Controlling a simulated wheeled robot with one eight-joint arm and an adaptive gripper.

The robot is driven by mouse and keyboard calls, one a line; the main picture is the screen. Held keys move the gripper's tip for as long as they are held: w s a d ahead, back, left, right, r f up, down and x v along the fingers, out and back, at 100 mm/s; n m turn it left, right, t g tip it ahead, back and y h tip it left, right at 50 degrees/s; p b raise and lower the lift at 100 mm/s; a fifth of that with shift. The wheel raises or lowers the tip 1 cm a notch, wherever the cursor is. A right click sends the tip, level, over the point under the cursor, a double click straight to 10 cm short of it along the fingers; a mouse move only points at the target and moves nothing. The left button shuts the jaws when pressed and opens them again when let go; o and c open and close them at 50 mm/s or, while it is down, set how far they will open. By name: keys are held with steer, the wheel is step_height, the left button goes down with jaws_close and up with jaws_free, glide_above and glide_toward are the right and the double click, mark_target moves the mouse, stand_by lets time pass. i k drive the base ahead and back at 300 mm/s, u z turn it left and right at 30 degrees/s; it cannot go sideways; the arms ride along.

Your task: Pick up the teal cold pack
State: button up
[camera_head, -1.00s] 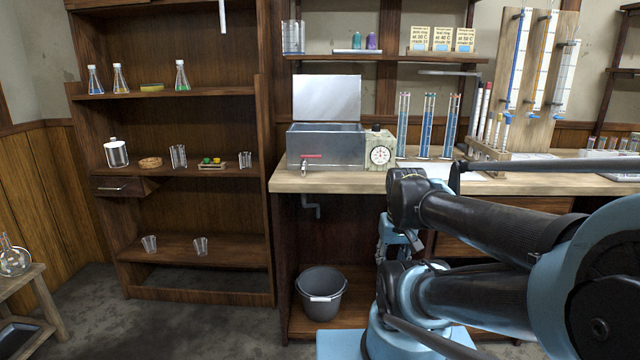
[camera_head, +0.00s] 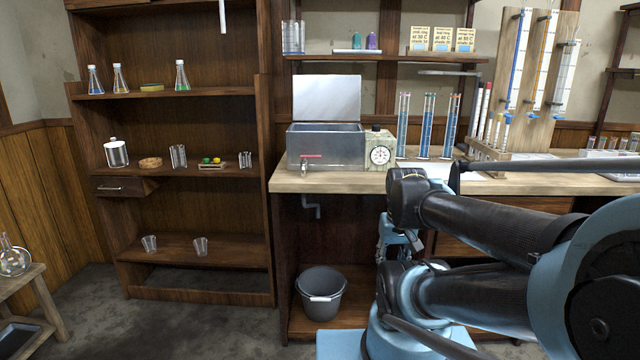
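A small upright teal item (camera_head: 357,41) stands on the upper wall shelf beside a purple item (camera_head: 372,41). The teal one matches the cold pack in colour, but it is too small here for me to be sure what it is. My arm is folded across the right side of the view. My gripper (camera_head: 388,250) seems to hang below the dark wrist, in front of the bench and well below and in front of that shelf. Its fingers are mostly hidden by the arm, and I cannot tell whether they are open or shut.
A metal bath (camera_head: 325,148) with a raised lid and red-handled tap stands on the bench (camera_head: 345,182), next to a dial box (camera_head: 381,151). Tall glass cylinders (camera_head: 426,125) stand right of it. A grey bucket (camera_head: 321,295) sits below. A shelf unit (camera_head: 180,220) holds glassware.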

mark_target(356, 39)
steer(key=z, duration=0.15)
steer(key=i, duration=0.85)
steer(key=z, duration=0.05)
